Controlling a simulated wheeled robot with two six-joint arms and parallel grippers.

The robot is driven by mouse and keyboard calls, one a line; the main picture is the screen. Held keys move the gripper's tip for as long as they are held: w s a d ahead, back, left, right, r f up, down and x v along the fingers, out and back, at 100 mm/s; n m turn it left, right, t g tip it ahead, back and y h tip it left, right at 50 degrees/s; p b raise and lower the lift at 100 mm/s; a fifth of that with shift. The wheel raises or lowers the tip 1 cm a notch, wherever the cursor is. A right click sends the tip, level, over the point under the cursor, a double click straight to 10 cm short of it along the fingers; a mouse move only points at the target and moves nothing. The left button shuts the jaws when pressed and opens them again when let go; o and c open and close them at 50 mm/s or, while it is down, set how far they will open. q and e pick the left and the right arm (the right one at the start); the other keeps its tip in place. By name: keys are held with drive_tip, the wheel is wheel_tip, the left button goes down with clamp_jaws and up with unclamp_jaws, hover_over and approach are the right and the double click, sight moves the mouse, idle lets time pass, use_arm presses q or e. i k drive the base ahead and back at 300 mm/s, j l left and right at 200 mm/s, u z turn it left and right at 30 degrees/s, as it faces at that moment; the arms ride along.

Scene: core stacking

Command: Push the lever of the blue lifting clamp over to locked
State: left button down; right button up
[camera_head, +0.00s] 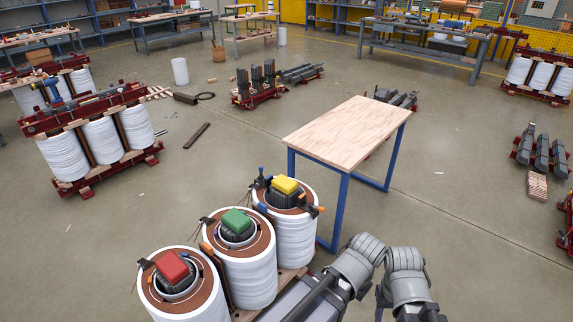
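Three white coils stand in a row at the lower middle. The one at the back, with a yellow block (285,185) on top, has a small blue upright part (261,170) with a dark body at its upper left rim. This may be the blue lifting clamp; it is too small to tell its lever's position. A blue piece with an orange end also lies on the front of that rim. My two grey arms (363,258) show at the lower right of the coils, folded close together and apart from the blue part. Neither gripper's fingertips can be made out.
The other coils carry a green block (237,221) and a red block (172,267). A wooden table (347,132) with blue legs stands behind the coils to the right. A red-framed coil assembly (103,137) stands at left. Floor between is mostly clear.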

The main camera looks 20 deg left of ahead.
sight(266, 181)
drive_tip(key=i, duration=1)
drive_tip(key=i+j, duration=0.4)
